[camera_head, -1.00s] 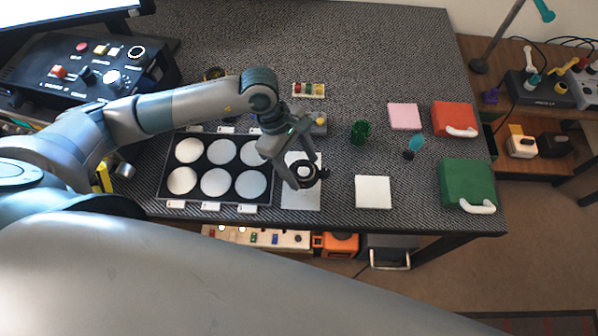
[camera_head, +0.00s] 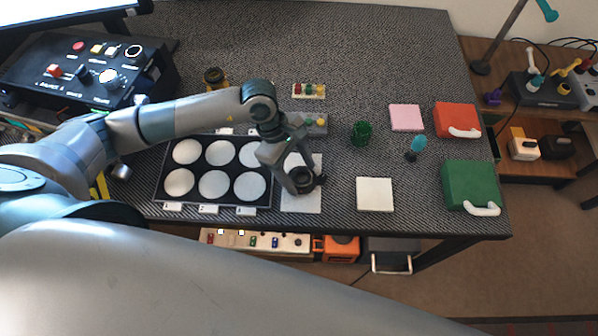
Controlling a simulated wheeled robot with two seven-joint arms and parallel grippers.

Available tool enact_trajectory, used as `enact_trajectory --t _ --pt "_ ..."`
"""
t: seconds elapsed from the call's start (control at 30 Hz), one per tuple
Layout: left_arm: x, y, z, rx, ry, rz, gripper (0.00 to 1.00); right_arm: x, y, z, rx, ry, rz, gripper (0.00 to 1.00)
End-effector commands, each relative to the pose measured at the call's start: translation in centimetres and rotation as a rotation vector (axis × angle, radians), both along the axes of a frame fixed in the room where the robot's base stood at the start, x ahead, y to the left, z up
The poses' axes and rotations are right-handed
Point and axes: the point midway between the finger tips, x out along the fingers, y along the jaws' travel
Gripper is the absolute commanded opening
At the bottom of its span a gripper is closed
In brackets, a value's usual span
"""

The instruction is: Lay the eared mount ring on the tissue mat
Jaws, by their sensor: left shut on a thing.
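My left gripper (camera_head: 301,186) points down at the table's front middle, shut on the eared mount ring (camera_head: 304,176). The ring is small and black, with an ear (camera_head: 321,180) standing out to its right; the fingers hide part of it. It is over a thin, pale sheet (camera_head: 301,204), which looks like the tissue mat. I cannot tell whether the ring touches the sheet. My right gripper is not in view.
A black tray (camera_head: 211,206) with several round white pads lies just left of the sheet. A white square pad (camera_head: 374,194) lies to the right. A green cup (camera_head: 361,132), red case (camera_head: 456,119) and green case (camera_head: 470,185) stand farther right.

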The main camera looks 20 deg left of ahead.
Motion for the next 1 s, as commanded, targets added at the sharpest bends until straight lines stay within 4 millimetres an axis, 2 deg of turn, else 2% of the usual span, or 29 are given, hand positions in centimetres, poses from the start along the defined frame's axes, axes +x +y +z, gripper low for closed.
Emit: enact_trajectory --t 0.1,0.4,0.57,0.6,0.67,1.0 --pt "0.0 0.0 -0.1 -0.001 -0.001 0.000 0.38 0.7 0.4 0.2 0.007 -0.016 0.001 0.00" --pt "0.0 0.0 -0.1 -0.001 -0.001 0.000 0.38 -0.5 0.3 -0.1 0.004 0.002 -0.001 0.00" --pt "0.0 0.0 -0.2 -0.001 -0.001 0.000 0.38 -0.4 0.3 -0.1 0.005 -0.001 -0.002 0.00" --pt "0.0 0.0 -0.2 -0.001 0.000 0.000 0.64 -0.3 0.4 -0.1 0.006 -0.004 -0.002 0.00" --pt "0.0 0.0 -0.2 -0.001 0.000 0.000 0.78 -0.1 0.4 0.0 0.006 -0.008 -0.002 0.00" --pt "0.0 0.0 -0.2 -0.001 0.000 0.000 0.80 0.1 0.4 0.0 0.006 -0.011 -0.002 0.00"
